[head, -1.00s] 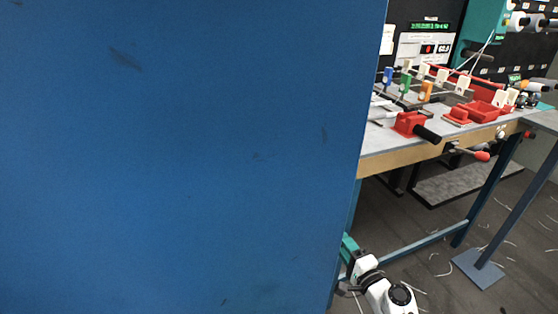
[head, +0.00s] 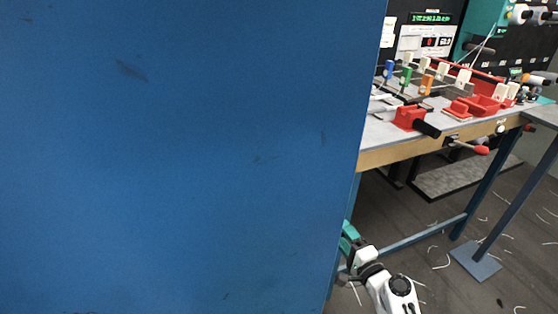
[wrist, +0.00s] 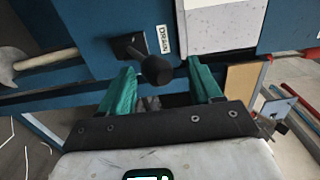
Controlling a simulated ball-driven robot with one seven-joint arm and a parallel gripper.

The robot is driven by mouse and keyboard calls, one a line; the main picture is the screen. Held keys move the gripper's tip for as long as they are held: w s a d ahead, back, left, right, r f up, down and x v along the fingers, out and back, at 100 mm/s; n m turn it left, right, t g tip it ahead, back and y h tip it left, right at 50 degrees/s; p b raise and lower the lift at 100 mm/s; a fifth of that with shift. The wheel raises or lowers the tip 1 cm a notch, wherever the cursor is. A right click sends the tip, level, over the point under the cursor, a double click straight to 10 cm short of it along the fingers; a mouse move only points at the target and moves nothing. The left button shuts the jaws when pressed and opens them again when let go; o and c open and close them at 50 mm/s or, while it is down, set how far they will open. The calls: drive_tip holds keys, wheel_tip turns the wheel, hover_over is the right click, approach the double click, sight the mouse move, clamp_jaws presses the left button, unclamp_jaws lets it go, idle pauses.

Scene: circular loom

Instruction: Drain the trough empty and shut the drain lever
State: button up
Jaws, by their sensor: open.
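The drain lever (wrist: 156,70) has a black round knob on a dark mounting plate, beside a white DRAIN label (wrist: 163,38) on a blue surface in the wrist view. My gripper (wrist: 162,78) is open; its teal fingers stand to the left and right of the knob. I cannot tell whether the knob is fully between them or just beyond the tips. In the head view the blue panel hides the lever, and only part of my arm shows at its lower edge. I cannot make out the trough or its contents.
A large blue panel (head: 180,150) fills the left of the head view. Right of it stands a worktable (head: 410,150) with red fixtures (head: 485,104) and a red-tipped handle (head: 481,150) at its front. A wooden-handled hammer (wrist: 45,60) lies left of the lever.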

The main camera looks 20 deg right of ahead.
drive_tip(key=s, duration=0.7)
drive_tip(key=shift+s, duration=0.25)
drive_tip(key=s+a+f+n+g+y+p, duration=0.1)
drive_tip(key=s+a+n+g+y+p, duration=0.2)
drive_tip(key=a+n, duration=0.35)
drive_tip(key=s+a+n+g+y+p, duration=0.1)
drive_tip(key=s+a+n+g+y, duration=0.2)
drive_tip(key=s+a+n+g, duration=0.3)
drive_tip(key=s+d+r+n+g+h+p, duration=0.1)
drive_tip(key=s+r+n+g+h+p, duration=0.1)
drive_tip(key=s, duration=0.7)
drive_tip(key=s+d+r+n+g+h+p, duration=0.2)
drive_tip(key=s+g, duration=0.4)
drive_tip(key=s, duration=0.3)
drive_tip(key=shift+r+n+h, duration=0.3)
drive_tip(key=shift+n+h, duration=0.25)
drive_tip(key=shift+h, duration=0.55)
